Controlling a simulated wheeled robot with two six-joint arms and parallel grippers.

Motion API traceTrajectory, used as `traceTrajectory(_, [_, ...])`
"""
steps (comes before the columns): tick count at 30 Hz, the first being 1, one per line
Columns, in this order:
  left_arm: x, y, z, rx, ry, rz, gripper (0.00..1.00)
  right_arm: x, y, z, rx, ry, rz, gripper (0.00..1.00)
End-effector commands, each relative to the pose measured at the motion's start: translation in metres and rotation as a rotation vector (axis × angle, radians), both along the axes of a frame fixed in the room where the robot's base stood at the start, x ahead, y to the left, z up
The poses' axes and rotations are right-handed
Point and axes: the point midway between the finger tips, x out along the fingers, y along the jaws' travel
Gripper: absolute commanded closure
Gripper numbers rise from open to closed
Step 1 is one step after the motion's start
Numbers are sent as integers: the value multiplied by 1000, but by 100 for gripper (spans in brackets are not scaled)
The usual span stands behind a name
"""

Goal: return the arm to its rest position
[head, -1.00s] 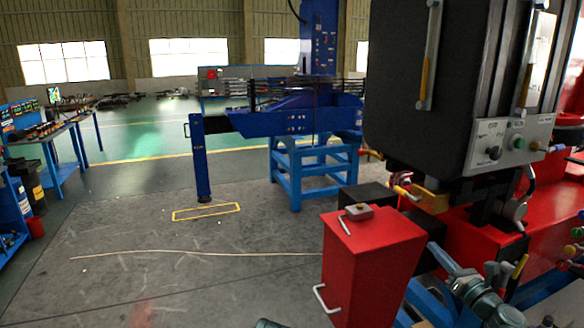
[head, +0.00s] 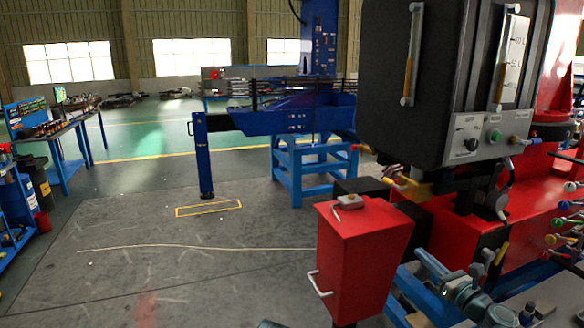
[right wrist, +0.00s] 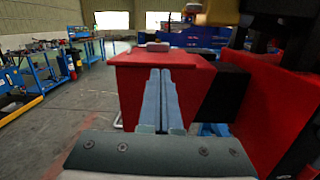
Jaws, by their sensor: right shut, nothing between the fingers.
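My right gripper (head: 428,260) is at the lower right of the head view, its grey-blue fingers pointing up and to the left. The right wrist view shows its two fingers (right wrist: 162,78) side by side and shut, with nothing held. Behind the fingers in that view stands a red box (right wrist: 132,90). I cannot tell the gap between the fingertips and the box. In the head view the red box (head: 352,262) has a white side handle and stands just left of my right gripper. My left gripper does not show.
A black cabinet (head: 440,75) with a control panel (head: 480,137) stands above red machinery (head: 475,215) on the right. A blue machine (head: 290,122) on a blue stand (head: 315,172) is further back. A blue workbench (head: 68,135) is at left. The grey floor (head: 190,275) in the middle is mostly clear.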

Motion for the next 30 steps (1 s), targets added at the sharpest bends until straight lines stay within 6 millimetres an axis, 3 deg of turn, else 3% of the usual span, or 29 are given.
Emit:
traceTrajectory(8, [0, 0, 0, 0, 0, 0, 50, 1, 63, -27, -242, 18, 126, 100])
traceTrajectory(13, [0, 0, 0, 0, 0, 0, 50, -6, 122, -56, -490, 15, 273, 100])
traceTrajectory(16, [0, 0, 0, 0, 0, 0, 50, -19, 170, -84, -706, -4, 417, 100])
traceTrajectory(21, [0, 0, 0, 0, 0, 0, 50, -70, 259, -151, -1208, -120, 814, 100])
traceTrajectory(24, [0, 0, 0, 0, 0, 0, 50, -111, 291, -189, -1500, -239, 1098, 100])
traceTrajectory(27, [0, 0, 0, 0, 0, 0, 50, -150, 306, -218, -1751, -380, 1390, 100])
traceTrajectory(30, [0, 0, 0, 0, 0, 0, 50, -181, 307, -235, -1941, -519, 1669, 100])
